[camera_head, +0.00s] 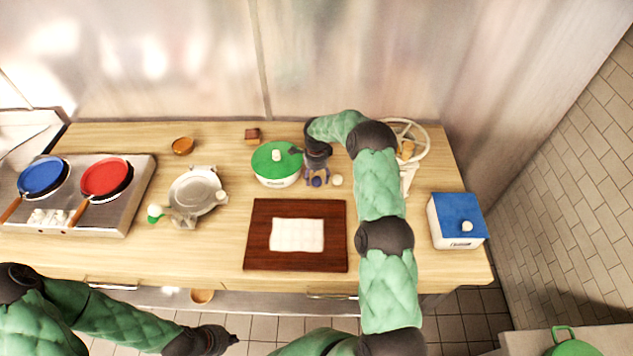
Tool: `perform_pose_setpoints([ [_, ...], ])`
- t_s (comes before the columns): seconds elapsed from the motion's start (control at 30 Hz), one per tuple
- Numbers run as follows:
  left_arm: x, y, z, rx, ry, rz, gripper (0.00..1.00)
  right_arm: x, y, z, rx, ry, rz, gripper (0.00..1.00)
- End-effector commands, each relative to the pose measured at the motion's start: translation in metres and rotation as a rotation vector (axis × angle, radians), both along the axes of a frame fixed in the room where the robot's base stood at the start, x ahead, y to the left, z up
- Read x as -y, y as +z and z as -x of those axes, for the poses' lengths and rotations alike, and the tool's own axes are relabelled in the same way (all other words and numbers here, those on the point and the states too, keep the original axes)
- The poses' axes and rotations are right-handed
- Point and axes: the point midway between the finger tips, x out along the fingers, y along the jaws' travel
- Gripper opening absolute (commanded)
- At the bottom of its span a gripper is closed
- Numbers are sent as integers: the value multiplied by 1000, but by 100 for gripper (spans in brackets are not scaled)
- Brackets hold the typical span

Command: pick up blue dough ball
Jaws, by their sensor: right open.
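The small blue dough ball (317,182) lies on the wooden counter, just right of the green-lidded pot. My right gripper (317,179) points down over it, its open fingers on either side of the ball. I cannot tell whether the fingers touch it. A pale dough ball (337,180) lies close by on the right, outside the fingers. My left gripper (232,340) hangs low in front of the counter, away from the ball. Its fingers are too small and dark to read.
The green-lidded pot (276,163) stands close left of my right gripper. A dark cutting board (257,235) with a white cloth (297,235) lies in front. A white wheel-like device (424,141) and a blue-lidded box (457,216) are at right; a metal scale (184,220) is at left.

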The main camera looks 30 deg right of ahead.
Motion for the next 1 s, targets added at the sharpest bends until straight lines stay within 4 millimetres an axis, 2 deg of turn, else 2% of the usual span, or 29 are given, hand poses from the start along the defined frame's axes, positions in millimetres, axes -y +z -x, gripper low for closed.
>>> perform_pose_setpoints([
  [0.17,0,2,0,0,0,0,0,0,-17,0,1,-1,0,65],
  [0.43,0,1,0,0,0,0,0,0,-19,0,1,-1,0,65],
  [0.63,0,1,0,0,0,0,0,0,-19,1,1,-1,0,8],
  [1.0,0,1,0,0,0,0,0,0,-19,0,1,-1,0,7],
])
